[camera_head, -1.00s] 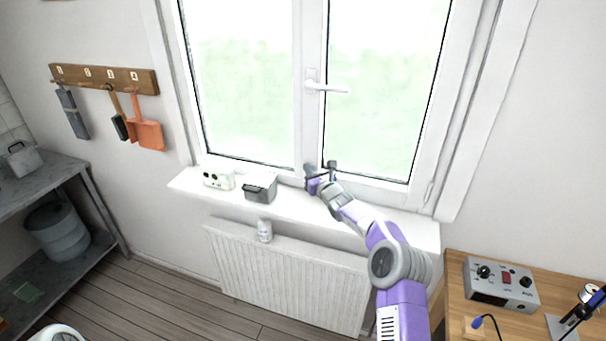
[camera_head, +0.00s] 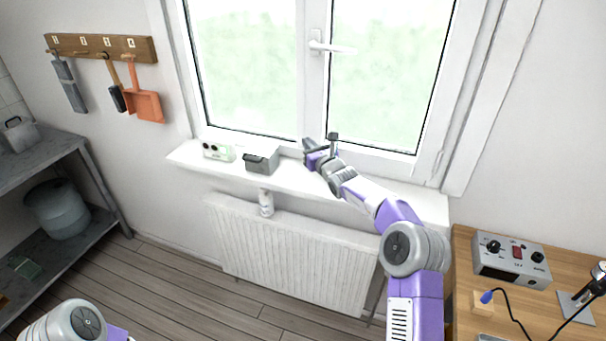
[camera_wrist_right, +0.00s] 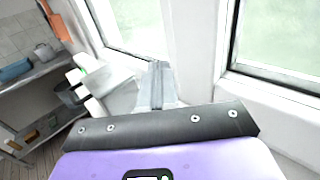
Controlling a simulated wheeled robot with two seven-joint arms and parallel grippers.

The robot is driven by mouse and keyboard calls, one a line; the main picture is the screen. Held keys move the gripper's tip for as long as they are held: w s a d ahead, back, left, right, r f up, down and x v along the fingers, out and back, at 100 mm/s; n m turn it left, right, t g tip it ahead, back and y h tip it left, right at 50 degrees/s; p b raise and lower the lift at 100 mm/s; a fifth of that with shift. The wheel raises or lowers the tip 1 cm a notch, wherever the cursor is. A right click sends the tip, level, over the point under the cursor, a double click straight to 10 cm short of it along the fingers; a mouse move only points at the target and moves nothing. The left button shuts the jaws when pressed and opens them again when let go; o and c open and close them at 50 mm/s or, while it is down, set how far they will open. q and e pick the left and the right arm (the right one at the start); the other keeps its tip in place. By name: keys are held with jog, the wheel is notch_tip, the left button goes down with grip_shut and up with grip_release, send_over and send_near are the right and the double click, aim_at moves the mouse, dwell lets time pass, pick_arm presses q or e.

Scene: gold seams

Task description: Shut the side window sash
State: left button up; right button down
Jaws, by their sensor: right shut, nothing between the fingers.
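The white window has two glazed sashes side by side. The right sash (camera_head: 427,165) carries a white lever handle (camera_head: 330,46) that lies roughly level, pointing right. The left sash (camera_head: 248,138) stands beside it; I cannot tell whether a narrow gap separates either sash from the frame. My right gripper (camera_head: 321,150) is low in front of the middle of the window, just above the sill. Its fingers (camera_wrist_right: 157,85) are together and empty in the right wrist view, pointing toward the window's lower part. Contact with a sash cannot be made out. My left gripper is out of view.
The white sill (camera_head: 290,178) holds a grey box (camera_head: 262,160) and a pale green device (camera_head: 218,152), both left of my right gripper. A radiator (camera_head: 285,250) is below. A wooden desk (camera_head: 462,262) with a control box (camera_head: 511,262) stands at right, shelving (camera_head: 88,150) at left.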

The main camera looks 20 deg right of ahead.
jog(key=s+a, duration=0.5)
jog(key=s, duration=0.2)
jog(key=s+a+f+n+g+y, duration=0.1)
jog(key=s+a+f+n+g, duration=0.25)
jog(key=s+f, duration=0.45)
jog(key=s+a+f+n+g+y, duration=0.1)
jog(key=s+a+f+n+g, duration=0.3)
jog(key=f, duration=0.8)
jog(key=s+a+f+n+g+y, duration=0.1)
jog(key=s+a+f+n+g, duration=0.3)
jog(key=f, duration=0.5)
jog(key=s+f+n+g, duration=0.2)
jog(key=s+f+n, duration=0.3)
jog(key=s, duration=0.4)
jog(key=s+f+n+g+h, duration=0.1)
jog(key=s+f+n, duration=0.4)
jog(key=s+n, duration=0.3)
jog(key=s+f+n+g, duration=0.2)
jog(key=s+f+n, duration=0.3)
jog(key=s, duration=0.6)
jog(key=shift+s+a+n+g+h+b, duration=0.25)
jog(key=shift+n+g+h+b, duration=0.15)
jog(key=shift+n, duration=0.65)
jog(key=shift+d+f, duration=0.1)
